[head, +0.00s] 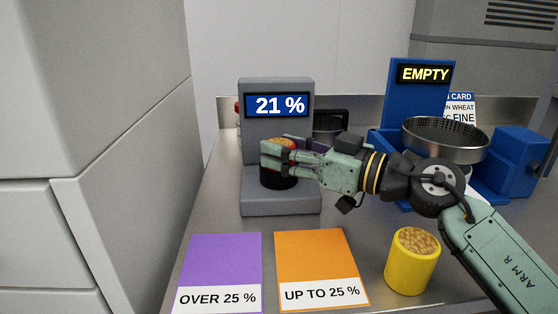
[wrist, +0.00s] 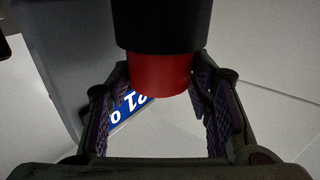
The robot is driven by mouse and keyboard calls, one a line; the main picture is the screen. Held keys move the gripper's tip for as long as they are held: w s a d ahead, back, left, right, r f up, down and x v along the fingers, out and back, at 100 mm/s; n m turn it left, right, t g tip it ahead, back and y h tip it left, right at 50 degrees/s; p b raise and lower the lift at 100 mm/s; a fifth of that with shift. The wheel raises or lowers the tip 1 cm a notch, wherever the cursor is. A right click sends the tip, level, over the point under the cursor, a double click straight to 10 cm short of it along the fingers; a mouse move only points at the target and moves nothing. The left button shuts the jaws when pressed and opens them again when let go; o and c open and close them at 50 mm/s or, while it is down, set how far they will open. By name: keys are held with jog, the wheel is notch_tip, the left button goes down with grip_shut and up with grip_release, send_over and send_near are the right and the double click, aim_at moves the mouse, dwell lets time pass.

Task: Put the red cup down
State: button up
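The red cup (wrist: 160,75) shows between my gripper's fingers in the wrist view, with a black round part (wrist: 160,25) at its lower end. In the head view the cup's grain-filled top (head: 280,143) shows behind my fingers, above the black part (head: 278,182). My gripper (head: 272,155) reaches in from the right at the grey meter (head: 280,203), whose display reads 21 %. Its fingers lie along both sides of the cup and appear closed on it. The black part seems to rest on the meter's base; whether the cup is clear of it is hidden.
A purple mat (head: 220,262) marked OVER 25 % and an orange mat (head: 315,258) marked UP TO 25 % lie bare in front. A yellow grain-filled cup (head: 412,265) stands right of them. A blue machine (head: 420,100) reading EMPTY, with a metal pan (head: 447,142), is behind my arm.

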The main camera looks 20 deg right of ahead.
jog(key=c, duration=0.8)
jog(key=shift+r, duration=0.15)
